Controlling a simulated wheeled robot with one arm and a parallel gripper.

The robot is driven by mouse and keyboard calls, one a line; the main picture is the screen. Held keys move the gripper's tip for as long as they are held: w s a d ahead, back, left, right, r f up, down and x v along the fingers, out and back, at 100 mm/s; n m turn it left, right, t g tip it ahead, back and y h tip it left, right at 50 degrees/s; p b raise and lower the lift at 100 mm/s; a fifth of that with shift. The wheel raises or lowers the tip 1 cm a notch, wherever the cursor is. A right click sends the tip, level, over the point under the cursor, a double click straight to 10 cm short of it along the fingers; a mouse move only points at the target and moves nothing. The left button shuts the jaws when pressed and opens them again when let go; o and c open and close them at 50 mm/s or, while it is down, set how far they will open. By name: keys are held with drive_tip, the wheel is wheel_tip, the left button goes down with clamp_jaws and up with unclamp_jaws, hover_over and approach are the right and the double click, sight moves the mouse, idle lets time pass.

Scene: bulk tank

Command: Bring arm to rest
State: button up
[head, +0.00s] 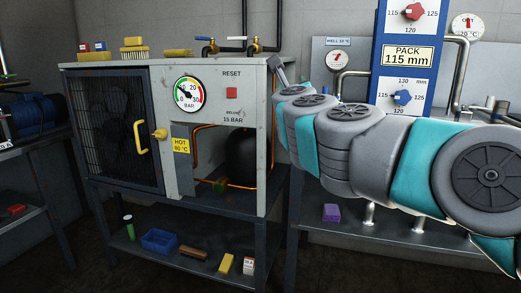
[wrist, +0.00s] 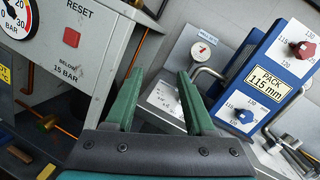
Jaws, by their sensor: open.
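My arm reaches in from the right side of the head view, its grey and teal links stretched to the left. My gripper (wrist: 160,78) shows in the wrist view with two green fingers apart and nothing between them. In the head view the arm's far end (head: 278,73) is beside the right edge of the grey cabinet (head: 215,75), and the fingers are hard to make out there. In the wrist view the cabinet's side is left of the fingers and the blue pack panel (wrist: 262,85) is right of them. I cannot tell whether anything is touched.
The cabinet carries a pressure gauge (head: 187,94), a red reset button (head: 231,92) and a yellow door handle (head: 140,137). Brushes and valves sit on top. A lower shelf holds a blue tray (head: 159,240). A purple block (head: 331,213) lies below my arm. Floor space shows in front.

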drive_tip(key=s+a+f+n+g+y, duration=0.2)
drive_tip(key=s+a+f+n+y, duration=0.15)
drive_tip(key=a+n, duration=0.35)
drive_tip(key=s+a+f+n+g+y, duration=0.25)
drive_tip(key=s+a+n+y, duration=0.2)
drive_tip(key=n, duration=0.45)
drive_tip(key=s+f+n+g+y+p, duration=0.1)
drive_tip(key=s+f+n+g, duration=0.3)
drive_tip(key=s+f+n, duration=0.45)
drive_tip(key=s+d+f+n+g+h, duration=0.25)
drive_tip(key=s+f, duration=0.25)
drive_tip(key=f, duration=0.6)
drive_tip(key=s+d+f+n+g+h, duration=0.1)
drive_tip(key=s+d+f+g, duration=0.2)
drive_tip(key=s, duration=0.5)
drive_tip(key=s+d+f+n+g+h+p, duration=0.1)
drive_tip(key=s+d+f+n+g+h, duration=0.1)
drive_tip(key=s+d+f, duration=0.4)
drive_tip(key=s+d+f+n+g+h, duration=0.2)
drive_tip(key=s+d+f+g, duration=0.3)
drive_tip(key=s, duration=0.6)
drive_tip(key=d, duration=0.2)
drive_tip(key=shift+d+f, duration=0.25)
drive_tip(key=shift+d, duration=0.1)
drive_tip(key=shift+s, duration=0.1)
